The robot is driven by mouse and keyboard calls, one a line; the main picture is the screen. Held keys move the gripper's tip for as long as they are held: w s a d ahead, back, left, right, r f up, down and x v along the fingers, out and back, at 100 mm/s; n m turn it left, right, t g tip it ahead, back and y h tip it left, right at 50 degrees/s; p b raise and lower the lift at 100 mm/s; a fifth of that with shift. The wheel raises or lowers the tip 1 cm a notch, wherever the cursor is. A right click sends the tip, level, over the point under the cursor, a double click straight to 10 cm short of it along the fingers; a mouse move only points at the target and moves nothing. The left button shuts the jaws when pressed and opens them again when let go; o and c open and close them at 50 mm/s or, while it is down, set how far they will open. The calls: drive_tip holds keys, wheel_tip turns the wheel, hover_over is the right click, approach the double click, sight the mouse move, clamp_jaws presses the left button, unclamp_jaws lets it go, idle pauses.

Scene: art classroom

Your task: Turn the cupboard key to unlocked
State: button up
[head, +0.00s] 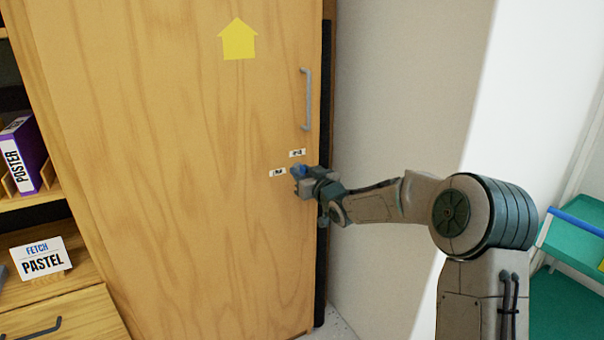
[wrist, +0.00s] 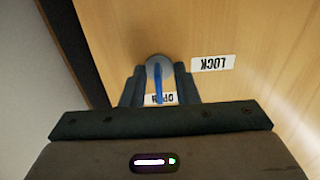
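The blue key (wrist: 159,84) sits in a round grey lock plate (wrist: 153,68) on the cupboard door (head: 190,200). In the wrist view its bow points down toward the OPEN label (wrist: 153,99), which it partly covers. The LOCK label (wrist: 212,62) is to the right of the key; both labels appear upside down there. My gripper (wrist: 160,80) is open, with one finger on each side of the key and visible gaps between them. In the head view the key (head: 298,171) shows as a small blue shape at my gripper (head: 303,180).
A grey door handle (head: 308,98) is above the lock. A yellow arrow sign (head: 238,40) is higher on the door. Shelves with a purple POSTER box (head: 24,155) and a PASTEL card (head: 42,259) stand at left. A plain wall (head: 395,110) is right of the cupboard.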

drive_tip(key=shift+d, duration=0.1)
drive_tip(key=p+v, duration=0.1)
drive_tip(key=v, duration=1.2)
drive_tip(key=shift+s+d, duration=0.2)
drive_tip(key=shift+s, duration=0.15)
drive_tip(key=shift+p, duration=0.3)
drive_tip(key=s+d+r+m+g+h+p, duration=0.4)
drive_tip(key=s+d+r+g+h+p, duration=0.1)
drive_tip(key=s+d+r+h+p, duration=0.7)
drive_tip(key=s+d+r+m+g+y+p, duration=0.1)
drive_tip(key=s+p, duration=0.4)
drive_tip(key=s, duration=0.6)
drive_tip(key=s+r+m+g+y+p, duration=0.1)
drive_tip(key=s+r+g+p, duration=0.2)
drive_tip(key=s, duration=0.8)
drive_tip(key=g+p, duration=0.2)
drive_tip(key=g, duration=0.1)
drive_tip(key=shift+d+m, duration=0.4)
